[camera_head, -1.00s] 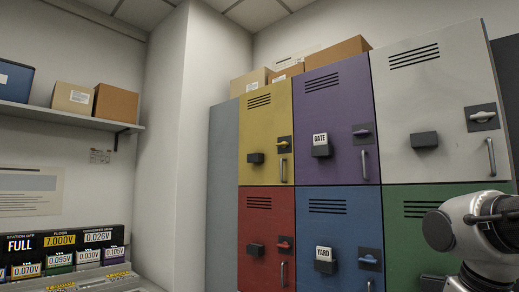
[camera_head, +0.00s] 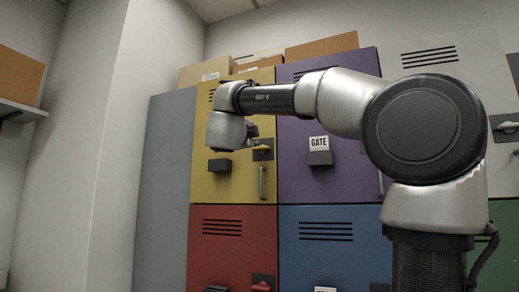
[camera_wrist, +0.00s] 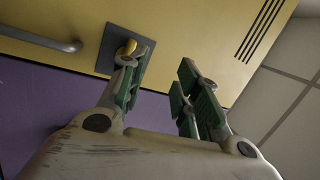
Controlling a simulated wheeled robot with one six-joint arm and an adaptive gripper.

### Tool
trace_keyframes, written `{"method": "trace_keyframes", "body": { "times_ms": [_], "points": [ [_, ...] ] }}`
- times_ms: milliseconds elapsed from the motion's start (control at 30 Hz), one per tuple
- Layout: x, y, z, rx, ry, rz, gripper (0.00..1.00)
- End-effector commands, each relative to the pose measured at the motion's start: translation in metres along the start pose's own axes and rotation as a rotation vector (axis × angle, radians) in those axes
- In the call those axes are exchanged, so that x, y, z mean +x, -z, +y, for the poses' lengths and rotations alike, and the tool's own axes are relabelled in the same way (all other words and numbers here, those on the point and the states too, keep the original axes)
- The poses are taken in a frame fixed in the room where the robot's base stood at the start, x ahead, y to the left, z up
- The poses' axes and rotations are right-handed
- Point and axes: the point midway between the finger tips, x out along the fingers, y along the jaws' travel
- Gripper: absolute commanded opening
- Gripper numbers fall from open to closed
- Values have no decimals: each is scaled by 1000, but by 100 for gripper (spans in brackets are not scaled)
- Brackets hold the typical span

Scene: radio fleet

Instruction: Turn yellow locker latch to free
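The yellow locker (camera_head: 238,185) is in the upper row of the locker bank, left of the purple one. Its yellow latch (camera_head: 262,148) sits on a dark plate above a vertical handle (camera_head: 262,183); the lever looks about level. In the wrist view the latch (camera_wrist: 126,49) shows on its tilted plate (camera_wrist: 114,60), partly hidden by one finger. My gripper (camera_wrist: 160,66) is open and empty, its green-padded fingers apart. One finger overlaps the latch plate; the other is over bare yellow door. I cannot tell if the finger touches the latch. In the head view the fingers are mostly hidden by my wrist.
The purple locker (camera_head: 300,185) with a GATE label is to the right, the red locker (camera_head: 232,245) below. A black block (camera_head: 219,166) juts from the yellow door. Cardboard boxes (camera_head: 206,72) stand on top. My arm crosses in front of the upper row.

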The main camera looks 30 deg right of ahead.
Motion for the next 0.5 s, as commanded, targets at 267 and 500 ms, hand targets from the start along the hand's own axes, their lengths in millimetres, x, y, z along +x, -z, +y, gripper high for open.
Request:
{"method": "trace_keyframes", "body": {
  "times_ms": [267, 500],
  "points": [
    [-8, 6, 24, 134, -260, 173, 32],
    [27, 14, 36, 135, -267, 182, 32]
  ]
}}
